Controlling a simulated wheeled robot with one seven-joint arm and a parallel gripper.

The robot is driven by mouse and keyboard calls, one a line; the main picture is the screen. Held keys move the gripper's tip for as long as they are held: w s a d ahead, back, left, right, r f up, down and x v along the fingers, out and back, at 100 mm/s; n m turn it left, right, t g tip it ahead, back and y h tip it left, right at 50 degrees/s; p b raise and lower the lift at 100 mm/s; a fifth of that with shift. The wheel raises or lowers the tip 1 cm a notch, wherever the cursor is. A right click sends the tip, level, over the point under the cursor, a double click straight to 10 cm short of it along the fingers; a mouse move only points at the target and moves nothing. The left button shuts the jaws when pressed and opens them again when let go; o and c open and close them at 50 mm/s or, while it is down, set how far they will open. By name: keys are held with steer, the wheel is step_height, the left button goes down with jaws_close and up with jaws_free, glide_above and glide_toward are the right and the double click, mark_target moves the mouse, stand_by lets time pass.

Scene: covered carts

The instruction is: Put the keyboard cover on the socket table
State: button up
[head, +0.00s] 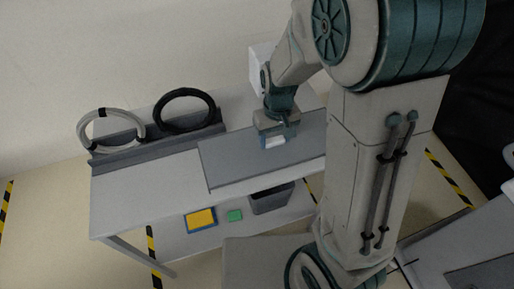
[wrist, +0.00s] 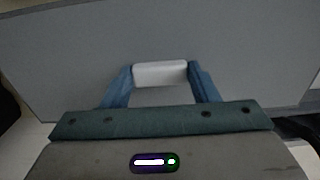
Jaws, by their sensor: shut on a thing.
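A flat grey panel with a white handle, which I take to be the keyboard cover (head: 230,165), lies over the right part of a white table (head: 135,195). My gripper (head: 275,140) is shut on the white handle from above. In the wrist view, the blue fingers of my gripper (wrist: 161,78) stand at both ends of the handle (wrist: 160,72), and the grey cover (wrist: 70,60) fills most of the picture. Whether the cover rests on the tabletop or hangs just above it, I cannot tell. No sockets are visible; I cannot tell whether this is the socket table.
A grey rack (head: 160,147) at the table's back left holds a light cable coil (head: 82,130) and a black one (head: 157,108). The lower shelf carries a yellow-and-blue item (head: 201,219), a green block (head: 235,215) and a dark bin (head: 270,200). The tabletop's front left is clear.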

mark_target(257, 143)
steer(key=a+f, duration=0.2)
steer(key=a, duration=0.2)
steer(key=shift+w+a+f+p, duration=0.3)
steer(key=shift+a+f, duration=0.05)
steer(key=shift+f, duration=2.1)
steer(key=shift+f, duration=0.15)
steer(key=o, duration=0.9)
